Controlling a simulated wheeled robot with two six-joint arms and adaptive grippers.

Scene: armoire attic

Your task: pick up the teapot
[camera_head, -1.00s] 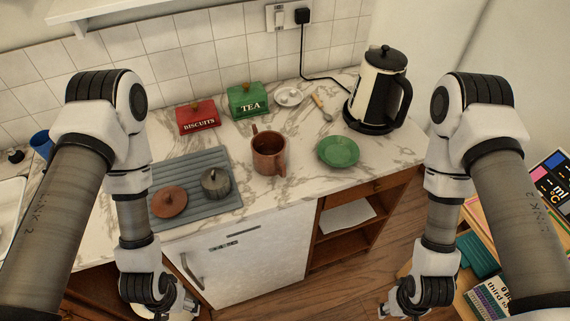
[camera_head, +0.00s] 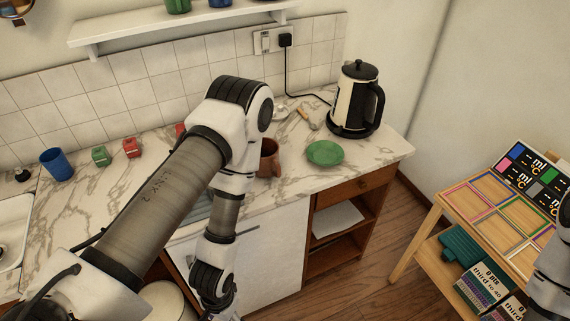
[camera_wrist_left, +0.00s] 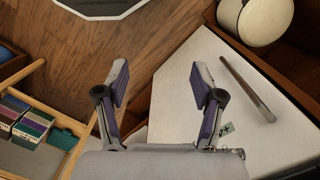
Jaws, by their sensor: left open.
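The brown teapot (camera_head: 269,158) stands on the marble counter, partly hidden behind my left arm in the head view. Its right side shows; its spout side is covered. My left gripper (camera_head: 229,308) hangs low in front of the counter, below the teapot and apart from it. In the left wrist view the left gripper (camera_wrist_left: 160,82) is open, with nothing between its fingers, above the floor and beside a white cabinet door (camera_wrist_left: 250,130). The teapot is not in the wrist view. Only a part of my right arm shows at the right edge; its gripper is out of view.
Red (camera_head: 132,147) and green (camera_head: 100,156) boxes and a blue cup (camera_head: 57,164) are at the left. A wooden trolley (camera_head: 480,215) stands at the right.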

